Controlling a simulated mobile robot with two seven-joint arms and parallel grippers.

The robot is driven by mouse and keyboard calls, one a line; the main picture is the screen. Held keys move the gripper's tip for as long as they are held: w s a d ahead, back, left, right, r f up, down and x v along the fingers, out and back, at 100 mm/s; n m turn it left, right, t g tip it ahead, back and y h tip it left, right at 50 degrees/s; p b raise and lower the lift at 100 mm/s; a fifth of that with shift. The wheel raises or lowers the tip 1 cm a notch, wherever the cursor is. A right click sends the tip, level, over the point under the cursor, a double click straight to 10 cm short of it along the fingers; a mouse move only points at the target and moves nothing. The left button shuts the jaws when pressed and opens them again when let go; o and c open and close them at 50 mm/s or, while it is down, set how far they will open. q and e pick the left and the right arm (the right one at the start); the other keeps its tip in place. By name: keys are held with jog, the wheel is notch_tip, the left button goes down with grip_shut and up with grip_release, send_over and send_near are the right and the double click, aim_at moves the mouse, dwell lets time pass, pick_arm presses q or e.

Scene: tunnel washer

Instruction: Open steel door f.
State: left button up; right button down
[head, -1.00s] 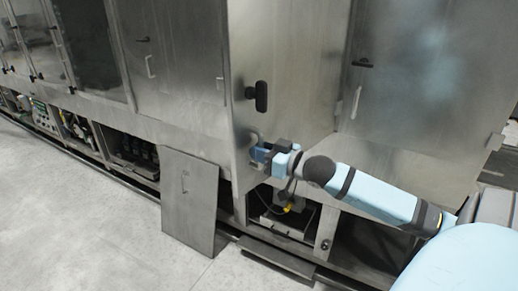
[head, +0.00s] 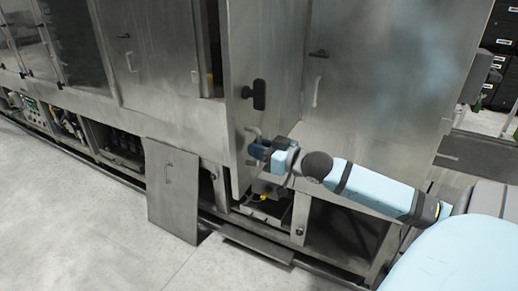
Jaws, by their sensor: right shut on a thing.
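The steel door (head: 240,60), which I take to be door f, stands ajar from the washer's front. Its black knob handle (head: 259,95) is on its upper part and a metal pull handle (head: 252,134) is lower down. A dark opening (head: 212,50) shows left of the door edge. My right gripper (head: 257,150) is at the pull handle and shut on it; the fingertips are partly hidden by the gripper body. My left gripper is not in view.
Another closed steel door (head: 370,90) stands to the right. Black drawers (head: 503,45) stand at the far right. The concrete floor (head: 80,220) in front is clear.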

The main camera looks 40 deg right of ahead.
dwell(0.3)
jog(key=c, duration=1.4)
grip_release()
jog(key=shift+s, duration=0.1)
jog(key=b+v, duration=0.2)
jog(key=v, duration=1.1)
jog(key=shift+s, duration=0.3)
jog(key=shift+d, duration=0.15)
